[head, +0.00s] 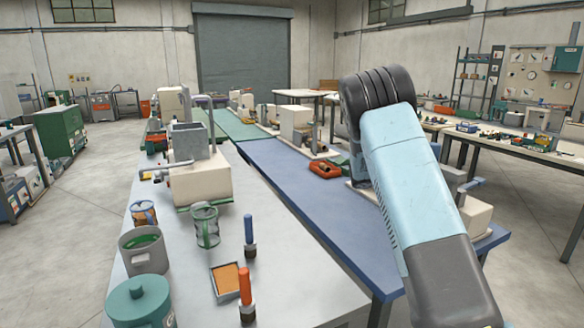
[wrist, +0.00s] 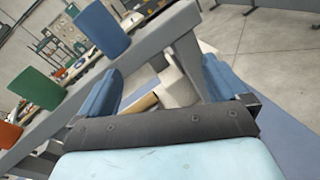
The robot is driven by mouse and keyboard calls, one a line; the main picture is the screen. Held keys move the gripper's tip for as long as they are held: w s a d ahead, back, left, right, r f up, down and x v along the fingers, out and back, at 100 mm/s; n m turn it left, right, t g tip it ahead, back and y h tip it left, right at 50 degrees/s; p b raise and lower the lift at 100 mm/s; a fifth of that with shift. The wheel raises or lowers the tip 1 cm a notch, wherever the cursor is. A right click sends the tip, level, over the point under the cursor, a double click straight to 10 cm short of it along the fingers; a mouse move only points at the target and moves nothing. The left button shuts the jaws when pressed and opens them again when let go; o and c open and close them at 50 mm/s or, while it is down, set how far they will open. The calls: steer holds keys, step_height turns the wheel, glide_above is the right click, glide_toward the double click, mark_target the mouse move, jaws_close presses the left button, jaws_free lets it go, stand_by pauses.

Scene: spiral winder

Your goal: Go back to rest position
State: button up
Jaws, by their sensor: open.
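My light blue arm reaches up and forward on the right of the head view, and my gripper is hidden behind it there. In the wrist view my gripper (wrist: 163,70) shows two blue fingers spread wide apart. A grey bar (wrist: 150,52) crosses at a slant beyond and between them, with a cream block (wrist: 178,88) below it. I see nothing clamped by the fingers; whether either one touches the bar I cannot tell. Blue (wrist: 101,29) and green (wrist: 31,87) pieces line the bar to the left.
A cream machine (head: 199,184) stands on the grey bench (head: 310,285) at left, near a teal lidded pot (head: 140,302) and orange-handled (head: 245,287) and blue-handled tools (head: 249,232). A blue bench (head: 300,190) lies beyond. Another cream machine (head: 478,215) is partly behind my arm. Open floor (head: 50,240) lies left.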

steer(key=s+a+r+m+g+y, duration=0.15)
steer(key=s+r+m+y, duration=0.25)
steer(key=s, duration=0.7)
steer(key=s+a+r+m+y, duration=0.2)
steer(key=s+r+m+y, duration=0.25)
steer(key=s, duration=0.65)
steer(key=s+a+r+m+t+y, duration=0.1)
steer(key=s+a+m+y, duration=0.1)
steer(key=s+a, duration=0.3)
steer(key=s+a+r+m+t+y, duration=0.1)
steer(key=s+a, duration=0.4)
steer(key=s, duration=0.7)
steer(key=s+a+m+t+y, duration=0.2)
steer(key=s+a+m+y, duration=0.2)
steer(key=s, duration=0.4)
steer(key=shift+s+a+r+y, duration=0.15)
steer(key=shift+a+r+y, duration=0.25)
steer(key=shift+a+y, duration=0.25)
steer(key=shift+s+a+f+t, duration=0.1)
steer(key=shift+s+a+t, duration=0.15)
steer(key=shift+s+a, duration=0.25)
steer(key=shift+c, duration=0.2)
